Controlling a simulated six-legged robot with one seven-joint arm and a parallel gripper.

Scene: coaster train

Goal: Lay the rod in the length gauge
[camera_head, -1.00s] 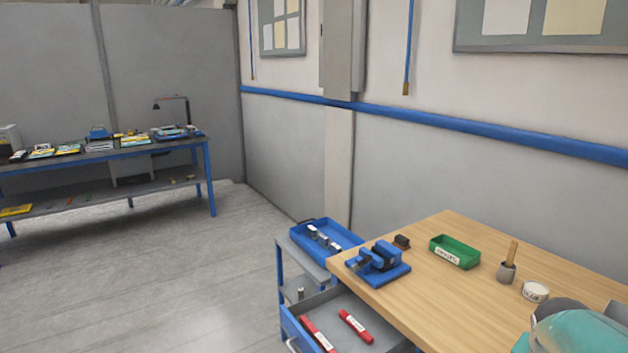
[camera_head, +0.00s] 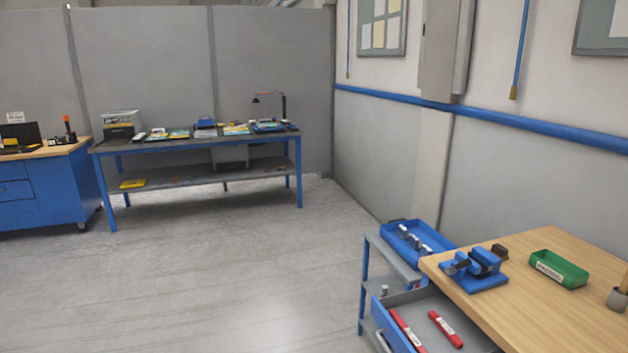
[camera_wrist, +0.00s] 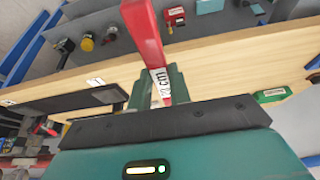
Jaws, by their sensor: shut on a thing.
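A red rod (camera_wrist: 146,35) with a white label reading about "22 cm" shows in the wrist view. My gripper (camera_wrist: 161,90) is shut on it near the labelled end, and the rod runs up out of the picture. In the head view neither my gripper nor the held rod shows. I cannot make out the length gauge for certain. A dark strip (camera_wrist: 75,103) with small white labels lies left of the rod in the wrist view.
A wooden bench (camera_head: 540,300) at the right bears a blue vise (camera_head: 480,270) and a green bin (camera_head: 558,270). A blue tray (camera_head: 412,240) with several grey pieces stands beside it. A blue-framed table (camera_head: 200,150) stands at the back. The floor (camera_head: 220,270) between is clear.

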